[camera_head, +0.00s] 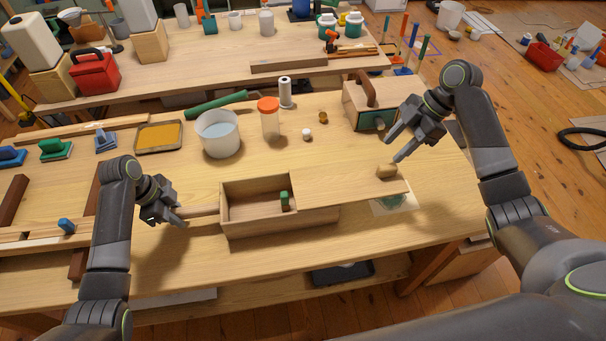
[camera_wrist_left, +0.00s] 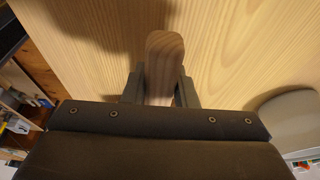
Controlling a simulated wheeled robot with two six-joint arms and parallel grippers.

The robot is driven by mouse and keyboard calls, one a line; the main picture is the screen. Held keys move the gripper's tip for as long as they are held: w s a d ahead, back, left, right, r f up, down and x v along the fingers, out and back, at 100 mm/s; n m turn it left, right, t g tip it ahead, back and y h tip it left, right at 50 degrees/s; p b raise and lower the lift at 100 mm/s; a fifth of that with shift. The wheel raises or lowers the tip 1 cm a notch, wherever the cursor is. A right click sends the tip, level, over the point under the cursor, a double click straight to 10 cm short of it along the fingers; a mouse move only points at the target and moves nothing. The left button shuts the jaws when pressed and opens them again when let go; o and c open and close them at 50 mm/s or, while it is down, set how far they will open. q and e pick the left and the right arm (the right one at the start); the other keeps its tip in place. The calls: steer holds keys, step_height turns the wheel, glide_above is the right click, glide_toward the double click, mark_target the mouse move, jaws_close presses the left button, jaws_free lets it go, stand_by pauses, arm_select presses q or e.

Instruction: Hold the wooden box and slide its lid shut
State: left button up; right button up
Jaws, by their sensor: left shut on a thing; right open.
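The wooden box (camera_head: 255,228) stands on the workbench, its left part open. Its lid (camera_head: 345,188) is slid out to the right, well past the box's right end. A small wooden knob (camera_head: 386,172) sits on the lid's right end. A wooden handle (camera_head: 204,211) sticks out from the box's left end. My left gripper (camera_head: 181,213) is shut on this handle; the handle (camera_wrist_left: 165,52) shows between both fingers in the left wrist view. My right gripper (camera_head: 393,148) is open just above and beside the knob; contact cannot be told. A green object (camera_head: 284,199) is inside the box.
Behind the box stand a white tub (camera_head: 219,140), an orange-lidded jar (camera_head: 269,122) and a white roll (camera_head: 285,93). A wooden case (camera_head: 362,107) is at the back right. A yellow tray (camera_head: 159,137) lies left. The bench's front strip is mostly clear.

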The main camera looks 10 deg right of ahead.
mark_target(391, 166)
steer(key=shift+f, duration=4.25)
steer(key=shift+s, duration=0.1)
steer(key=shift+c, duration=0.3)
steer(key=c, duration=0.7)
steer(key=shift+c, duration=0.2)
steer(key=shift+a, duration=0.1)
steer(key=shift+s+a+f, duration=0.1)
steer(key=shift+a, duration=2.5)
